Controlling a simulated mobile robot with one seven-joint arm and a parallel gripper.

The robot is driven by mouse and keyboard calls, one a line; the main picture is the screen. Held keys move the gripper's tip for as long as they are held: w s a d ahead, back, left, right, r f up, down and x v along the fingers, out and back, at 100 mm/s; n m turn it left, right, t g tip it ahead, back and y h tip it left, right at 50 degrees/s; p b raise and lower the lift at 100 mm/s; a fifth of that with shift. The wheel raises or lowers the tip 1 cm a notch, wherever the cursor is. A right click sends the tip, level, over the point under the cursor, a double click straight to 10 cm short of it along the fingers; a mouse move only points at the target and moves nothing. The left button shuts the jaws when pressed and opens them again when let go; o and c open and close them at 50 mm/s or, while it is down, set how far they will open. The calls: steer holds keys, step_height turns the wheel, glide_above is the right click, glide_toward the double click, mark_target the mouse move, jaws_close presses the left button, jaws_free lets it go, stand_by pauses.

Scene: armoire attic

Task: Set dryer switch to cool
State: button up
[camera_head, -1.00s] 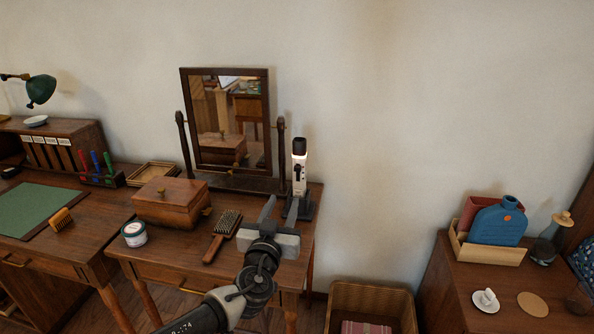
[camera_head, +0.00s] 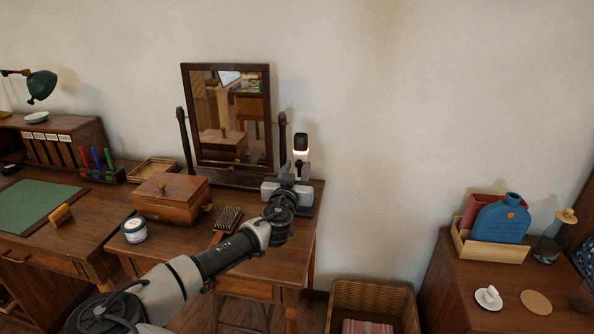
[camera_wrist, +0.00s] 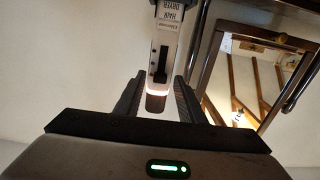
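The hair dryer (camera_head: 301,146) stands upright at the right end of the dressing table, with a dark top and a glowing ring below it. In the wrist view the pale dryer body (camera_wrist: 166,35) appears upside down, with label text and a dark switch slot (camera_wrist: 160,62). The switch's exact setting is hard to tell. My gripper (camera_head: 298,172) is in front of the dryer and hides its lower body in the head view. In the wrist view my gripper (camera_wrist: 158,85) is open, its fingers apart on either side of the dryer's glowing end. Contact is not clear.
A framed mirror (camera_head: 187,98) stands close left of the dryer. A wicker basket (camera_head: 371,290) is on the floor to the right. The wall is behind.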

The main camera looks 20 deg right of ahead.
steer(key=shift+c, duration=0.2)
jaws_close()
steer(key=shift+f+b, duration=1.05)
steer(key=shift+r, duration=0.1)
steer(key=shift+o, duration=0.2)
jaws_free()
